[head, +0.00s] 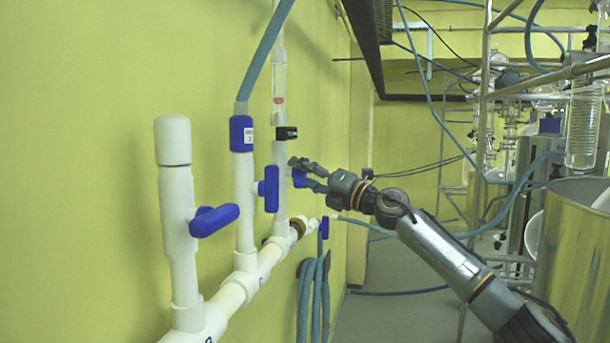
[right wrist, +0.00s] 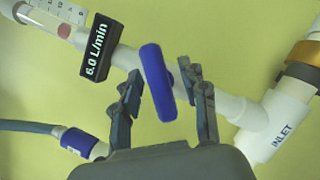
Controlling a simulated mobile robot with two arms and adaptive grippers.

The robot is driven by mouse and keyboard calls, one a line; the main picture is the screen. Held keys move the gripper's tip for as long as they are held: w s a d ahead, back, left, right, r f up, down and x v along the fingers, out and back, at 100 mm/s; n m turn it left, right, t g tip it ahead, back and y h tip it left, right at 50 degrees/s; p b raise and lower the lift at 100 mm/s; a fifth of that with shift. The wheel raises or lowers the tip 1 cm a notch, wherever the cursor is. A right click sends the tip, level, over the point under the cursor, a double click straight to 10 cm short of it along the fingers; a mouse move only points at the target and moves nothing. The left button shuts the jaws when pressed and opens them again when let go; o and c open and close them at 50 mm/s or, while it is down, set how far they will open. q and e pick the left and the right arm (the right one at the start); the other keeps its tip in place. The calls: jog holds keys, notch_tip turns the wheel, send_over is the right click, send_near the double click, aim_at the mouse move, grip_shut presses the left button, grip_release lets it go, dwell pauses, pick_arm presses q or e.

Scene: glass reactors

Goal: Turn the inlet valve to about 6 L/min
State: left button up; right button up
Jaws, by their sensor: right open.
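The inlet valve's blue handle (right wrist: 157,83) sits on the white pipe marked INLET (right wrist: 272,128) and stands at a steep angle across it. In the head view the handle (head: 299,178) is partly hidden by my right gripper (head: 303,173). In the right wrist view my right gripper (right wrist: 161,84) is open, with one finger on each side of the handle and a visible gap to both. The black flow display (right wrist: 99,47) reads 6.0 L/min; it also shows in the head view (head: 286,133). My left gripper is out of view.
Two other blue valve handles, one in the middle (head: 271,188) and one nearer (head: 215,220), are on neighbouring white pipes. Blue hoses (head: 314,292) hang below. A metal vessel (head: 575,245) and glass reactor frames stand at the right.

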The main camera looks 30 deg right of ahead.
jog(key=v, duration=1.2)
dwell(1.0)
jog(key=shift+f, duration=0.1)
